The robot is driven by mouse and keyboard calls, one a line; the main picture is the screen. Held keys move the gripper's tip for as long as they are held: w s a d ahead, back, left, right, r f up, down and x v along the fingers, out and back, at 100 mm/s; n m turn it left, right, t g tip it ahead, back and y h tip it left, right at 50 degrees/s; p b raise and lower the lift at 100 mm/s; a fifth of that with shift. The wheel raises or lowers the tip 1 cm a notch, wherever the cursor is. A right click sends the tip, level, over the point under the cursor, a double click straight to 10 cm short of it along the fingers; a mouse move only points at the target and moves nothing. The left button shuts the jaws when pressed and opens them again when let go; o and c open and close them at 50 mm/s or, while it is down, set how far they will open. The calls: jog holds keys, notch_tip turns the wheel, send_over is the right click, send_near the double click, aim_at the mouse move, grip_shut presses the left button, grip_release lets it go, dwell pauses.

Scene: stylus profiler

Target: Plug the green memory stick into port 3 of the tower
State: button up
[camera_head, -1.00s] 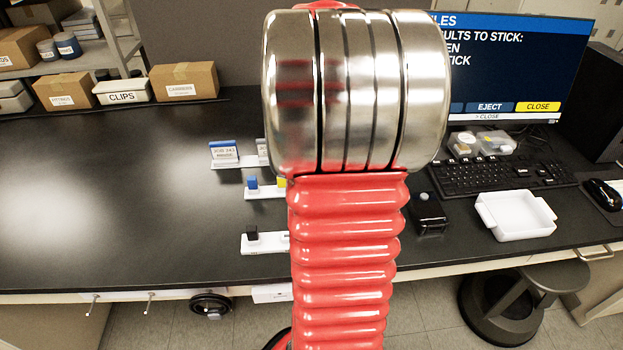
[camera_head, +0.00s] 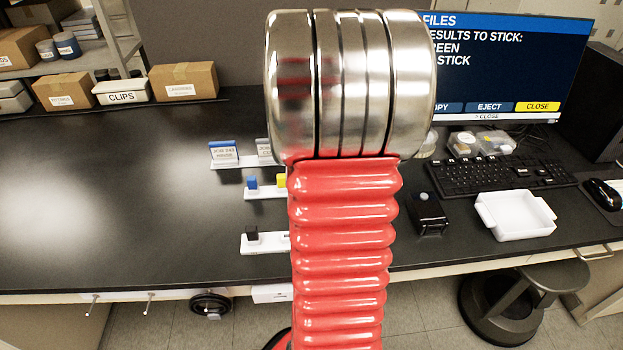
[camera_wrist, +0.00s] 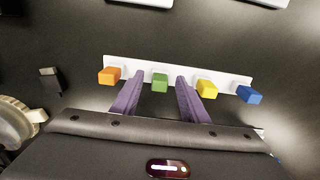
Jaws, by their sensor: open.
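In the wrist view the green memory stick (camera_wrist: 160,82) stands in a white rack (camera_wrist: 180,70), between an orange stick (camera_wrist: 110,75) and a yellow stick (camera_wrist: 207,88). A blue stick (camera_wrist: 249,95) is at the rack's right end. My gripper (camera_wrist: 157,83) is open, its purple fingers reaching towards the rack on either side of the green stick's line. I cannot tell whether they touch it. In the head view my red arm hides most of the rack; the blue stick (camera_head: 251,183) and part of the yellow stick (camera_head: 281,181) show. The tower (camera_head: 598,90) stands at far right; port 3 cannot be made out.
A monitor (camera_head: 500,75), keyboard (camera_head: 500,177), white tray (camera_head: 516,214) and small black box (camera_head: 428,213) occupy the right side of the bench. A second white rack (camera_head: 262,244) is nearer the front edge. The bench's left side is clear.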

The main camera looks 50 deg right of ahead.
jog(key=shift+c, duration=0.6)
grip_shut()
